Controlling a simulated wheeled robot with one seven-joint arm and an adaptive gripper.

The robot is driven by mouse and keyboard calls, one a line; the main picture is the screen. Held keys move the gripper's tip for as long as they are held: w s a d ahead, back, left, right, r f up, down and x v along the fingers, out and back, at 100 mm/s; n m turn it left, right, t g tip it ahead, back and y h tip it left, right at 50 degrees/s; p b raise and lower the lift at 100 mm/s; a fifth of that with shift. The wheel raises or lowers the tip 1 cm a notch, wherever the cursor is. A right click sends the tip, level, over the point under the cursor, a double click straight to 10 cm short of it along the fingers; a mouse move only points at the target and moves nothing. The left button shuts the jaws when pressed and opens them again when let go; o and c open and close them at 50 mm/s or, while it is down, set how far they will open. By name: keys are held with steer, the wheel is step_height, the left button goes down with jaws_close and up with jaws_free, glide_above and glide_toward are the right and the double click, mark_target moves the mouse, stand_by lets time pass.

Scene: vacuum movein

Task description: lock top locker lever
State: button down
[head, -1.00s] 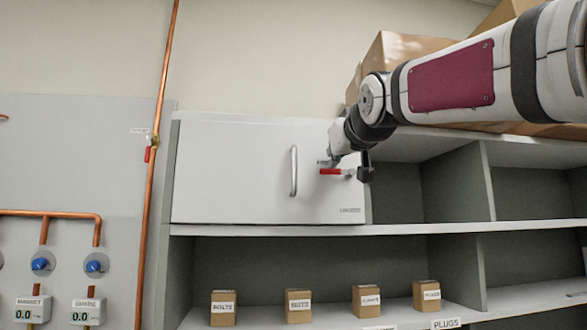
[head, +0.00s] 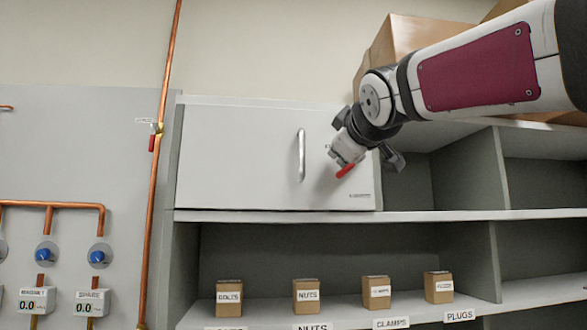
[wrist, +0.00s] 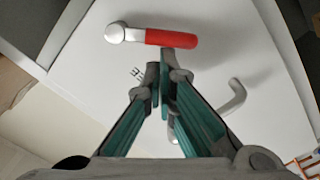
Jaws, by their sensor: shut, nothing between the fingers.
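The white locker door (head: 240,160) is closed on the top left of the shelf unit. Its lever has a red handle (head: 345,170), which slopes down to the left in the head view. In the wrist view the red handle (wrist: 172,39) and its round metal pivot (wrist: 115,33) lie just beyond my fingertips. My gripper (wrist: 162,74) is shut and empty, its green-lined fingers together beside the handle. I cannot tell whether they touch it. In the head view my wrist hides the lever's pivot.
A curved metal door handle (head: 301,155) stands out left of the lever. Cardboard boxes (head: 415,40) sit on top of the unit. Small labelled boxes (head: 306,296) stand on the lower shelf. A copper pipe (head: 163,90) runs up the wall at left.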

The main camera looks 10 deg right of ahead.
steer(key=n, duration=0.1)
steer(key=f+n, duration=0.1)
steer(key=n, duration=0.1)
steer(key=f+n, duration=0.1)
steer(key=shift+d, duration=0.3)
steer(key=shift+d+f+n+p, duration=0.1)
steer(key=shift+d+f+n, duration=0.15)
steer(key=shift+n, duration=0.6)
steer(key=shift+d+f+n+p, duration=0.2)
steer(key=shift+f+n, duration=0.1)
steer(key=shift+n, duration=0.5)
steer(key=shift+d+f+n+p, duration=0.1)
steer(key=shift+d+f+n, duration=0.15)
steer(key=shift+n, duration=0.6)
steer(key=shift+f, duration=0.1)
steer(key=shift+a, duration=0.15)
